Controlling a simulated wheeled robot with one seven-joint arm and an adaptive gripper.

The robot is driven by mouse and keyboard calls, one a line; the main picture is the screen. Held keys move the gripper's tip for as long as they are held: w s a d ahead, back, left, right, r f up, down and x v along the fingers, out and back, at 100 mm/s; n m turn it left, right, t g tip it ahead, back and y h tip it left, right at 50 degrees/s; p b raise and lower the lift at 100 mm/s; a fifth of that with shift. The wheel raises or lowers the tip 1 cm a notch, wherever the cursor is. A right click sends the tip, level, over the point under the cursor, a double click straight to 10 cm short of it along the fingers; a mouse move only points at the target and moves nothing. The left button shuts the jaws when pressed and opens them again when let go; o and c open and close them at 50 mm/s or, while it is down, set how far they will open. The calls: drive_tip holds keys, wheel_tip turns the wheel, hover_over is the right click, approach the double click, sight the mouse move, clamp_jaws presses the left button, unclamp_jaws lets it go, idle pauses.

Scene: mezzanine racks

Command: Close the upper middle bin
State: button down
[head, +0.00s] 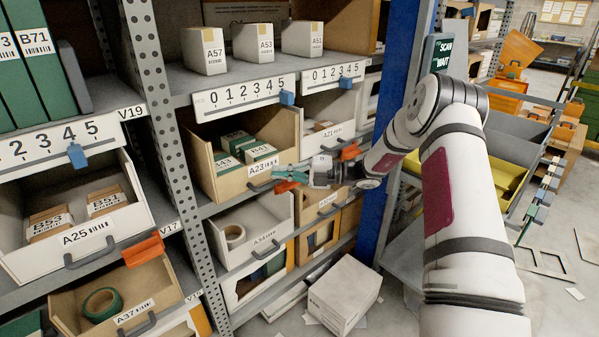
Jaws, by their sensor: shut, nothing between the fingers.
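The upper middle bin, labelled A23 (236,184), is a tan bin between A25 and A21 in the upper row. It is pulled out from its shelf and open at the top. Several green and white boxes (237,144) lie in it. Its dark handle (264,186) is on the front. My gripper (281,177), with teal fingers, is shut and empty near the right end of A23's front, by the handle. I cannot tell whether it touches the bin. The gripper partly hides the bin's right front corner.
White bin A25 (85,238) on the left is pulled out, as is the white bin (255,243) below A23. White bin A21 (333,131) is right of A23. A perforated grey post (176,150) and a blue post (381,200) flank the bay. A white box (341,296) lies on the floor.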

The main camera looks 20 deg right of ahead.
sight(266, 159)
drive_tip(key=shift+w+a, duration=0.25)
drive_tip(key=shift+w, duration=0.65)
drive_tip(key=shift+w+a, duration=0.2)
drive_tip(key=shift+w, duration=0.7)
drive_tip(key=w+b, duration=0.1)
drive_tip(key=w+a+b, duration=0.1)
drive_tip(key=w, duration=0.1)
drive_tip(key=shift+w+f+b, duration=0.15)
drive_tip(key=shift+w+b, duration=0.05)
drive_tip(key=shift+b, duration=0.2)
drive_tip(key=shift+w+r, duration=0.15)
drive_tip(key=shift+r, duration=0.1)
